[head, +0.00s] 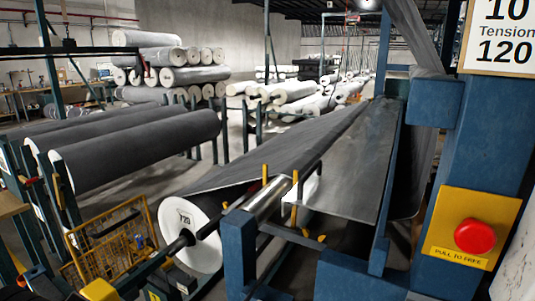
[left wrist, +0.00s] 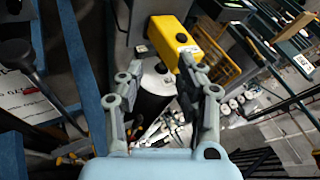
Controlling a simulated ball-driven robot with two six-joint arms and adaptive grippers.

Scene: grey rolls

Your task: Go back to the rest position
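My left gripper (left wrist: 162,66) shows in the left wrist view, with its two grey fingers apart and nothing seen held between them. A yellow box (left wrist: 174,42) appears just beyond the fingertips; I cannot tell how far away it is. A roll with a white end (left wrist: 157,82) shows in the gap between the fingers, farther back. Neither gripper shows in the head view, and my right gripper is in neither view.
A dark roll with a white end (head: 188,232) sits in the blue machine frame (head: 240,255). A red button (head: 474,236) on a yellow panel is at the right. A yellow wire basket (head: 112,245) stands at lower left. Grey rolls (head: 140,150) lie on racks behind.

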